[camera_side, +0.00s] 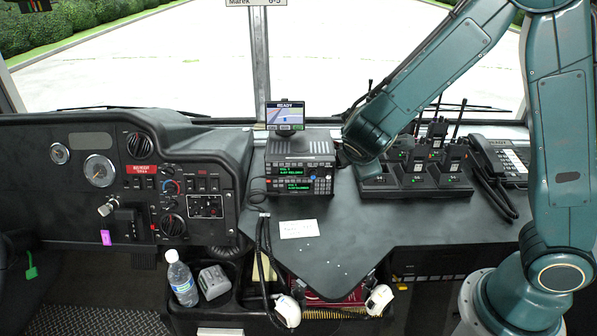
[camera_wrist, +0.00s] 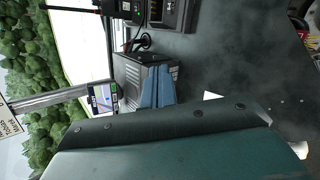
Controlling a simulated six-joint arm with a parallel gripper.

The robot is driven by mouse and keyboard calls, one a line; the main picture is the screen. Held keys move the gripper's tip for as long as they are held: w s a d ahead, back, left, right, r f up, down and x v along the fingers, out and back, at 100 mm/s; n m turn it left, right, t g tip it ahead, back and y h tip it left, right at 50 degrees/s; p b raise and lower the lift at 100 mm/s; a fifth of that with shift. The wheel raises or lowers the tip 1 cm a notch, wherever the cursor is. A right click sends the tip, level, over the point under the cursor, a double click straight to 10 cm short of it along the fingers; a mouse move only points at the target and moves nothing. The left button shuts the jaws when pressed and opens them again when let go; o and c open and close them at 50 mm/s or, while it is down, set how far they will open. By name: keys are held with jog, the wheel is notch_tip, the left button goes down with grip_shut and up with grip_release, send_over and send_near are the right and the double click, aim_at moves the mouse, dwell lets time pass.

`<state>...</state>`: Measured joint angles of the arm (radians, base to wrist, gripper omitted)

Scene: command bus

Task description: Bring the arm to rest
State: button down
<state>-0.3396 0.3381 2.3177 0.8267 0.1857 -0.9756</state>
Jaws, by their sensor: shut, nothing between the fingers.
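My arm (camera_side: 440,82) reaches from the right side over the dash top, its wrist low near the radio stack and the handset charger. The fingers are hidden in the side view. In the wrist view my gripper (camera_wrist: 162,72) shows as two blue-grey fingers close together, with nothing seen between them. They appear in front of the radio stack (camera_wrist: 130,76); I cannot tell how far apart they are from it. My wrist housing fills the lower part of that view.
The radio stack (camera_side: 299,178) carries a small screen (camera_side: 285,114). A charger (camera_side: 415,188) with several handsets stands right of my wrist, beside a desk phone (camera_side: 508,160). A white card (camera_side: 299,229) lies on the clear front desk.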

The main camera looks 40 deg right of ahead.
jog(key=w+a+f+n+t+h, duration=0.1)
jog(key=w+f+n+t+h, duration=0.1)
jog(key=w+f+n, duration=0.3)
jog(key=n+t, duration=0.4)
jog(key=n, duration=0.6)
send_near(310, 169)
jog(key=shift+s+a+f+h, duration=0.1)
jog(key=shift+s+f+h, duration=0.1)
jog(key=shift+s, duration=0.35)
jog(key=shift+s+f+h, duration=0.1)
jog(key=shift+s+f, duration=0.1)
jog(key=shift+s, duration=0.35)
jog(key=shift+w, duration=0.1)
jog(key=shift+d+r+x, duration=0.1)
jog(key=shift+r+x, duration=0.15)
jog(key=shift+x, duration=0.85)
jog(key=shift+d+r+x, duration=0.1)
jog(key=shift+r+x, duration=0.15)
jog(key=shift+x, duration=0.85)
jog(key=shift+r+x, duration=0.25)
jog(key=shift+x, duration=0.85)
jog(key=shift+w, duration=0.1)
jog(key=shift+f, duration=0.25)
jog(key=shift+w+a, duration=0.35)
jog(key=shift+a, duration=0.05)
jog(key=shift+w+a+f, duration=0.15)
jog(key=shift+w+a, duration=0.05)
